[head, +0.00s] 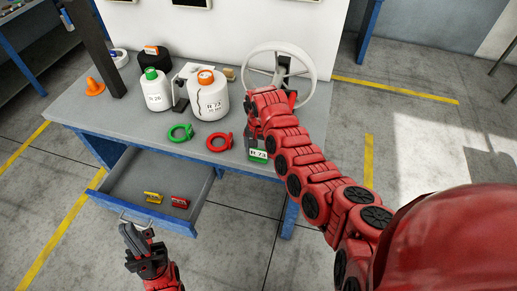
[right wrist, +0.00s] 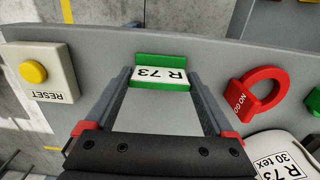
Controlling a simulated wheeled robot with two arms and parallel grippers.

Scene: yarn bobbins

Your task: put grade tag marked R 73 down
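The grade tag marked R 73 (head: 258,154) is a small white label with a green strip, near the table's front edge. In the right wrist view the tag (right wrist: 160,76) spans the gap between both fingertips of my right gripper (right wrist: 160,72), which appear to touch its ends. I cannot tell whether it rests on the tabletop. In the head view my right gripper (head: 257,138) points down over it, partly hidden by its arm. My left gripper (head: 136,236) is beside the drawer handle (head: 137,220); its finger gap is unclear.
A red NO GO ring (head: 219,142), a green ring (head: 180,132) and bobbins marked R 73 (head: 208,103) and 26 (head: 156,97) are on the table. A RESET button box (right wrist: 42,75) sits beside the tag. The open drawer (head: 150,205) holds yellow and red tags. A handwheel (head: 280,72) stands behind.

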